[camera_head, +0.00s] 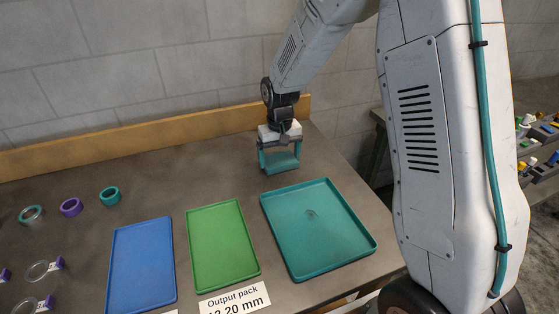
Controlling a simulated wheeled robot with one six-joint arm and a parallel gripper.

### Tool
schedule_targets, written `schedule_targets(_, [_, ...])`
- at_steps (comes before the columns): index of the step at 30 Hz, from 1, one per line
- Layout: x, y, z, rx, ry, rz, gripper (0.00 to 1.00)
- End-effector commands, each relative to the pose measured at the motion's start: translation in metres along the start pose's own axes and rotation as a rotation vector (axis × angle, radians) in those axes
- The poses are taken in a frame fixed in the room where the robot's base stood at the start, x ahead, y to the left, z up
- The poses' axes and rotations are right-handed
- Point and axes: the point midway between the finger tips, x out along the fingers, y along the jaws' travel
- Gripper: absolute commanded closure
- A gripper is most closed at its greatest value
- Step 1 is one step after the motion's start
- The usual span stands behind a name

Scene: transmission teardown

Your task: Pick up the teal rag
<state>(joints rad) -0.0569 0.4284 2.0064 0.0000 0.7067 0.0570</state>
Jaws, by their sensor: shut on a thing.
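My gripper (279,151) is near the back of the workbench, behind the teal tray. It is shut on the teal rag (281,161), which shows as a teal patch between and below the fingers. I cannot tell whether the rag touches the bench or hangs just above it.
A teal tray (345,252), a green tray (222,243) and a blue tray (143,265) lie on the bench (150,190). Rings, one purple (71,207) and one teal (110,196), lie at the left with other small parts. A wooden ledge (150,134) runs along the back edge.

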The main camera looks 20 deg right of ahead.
Motion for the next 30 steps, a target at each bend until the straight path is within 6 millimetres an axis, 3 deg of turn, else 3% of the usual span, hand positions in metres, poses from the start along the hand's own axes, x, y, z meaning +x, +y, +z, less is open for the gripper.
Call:
schedule_targets(8, [-0.013,0.0,0.0,0.0,0.002,0.0,0.35])
schedule_targets(13, [-0.037,0.0,-0.001,0.0,0.004,0.0,0.35])
schedule_targets(30, [-0.048,0.0,0.129,-0.001,0.0,0.0,0.35])
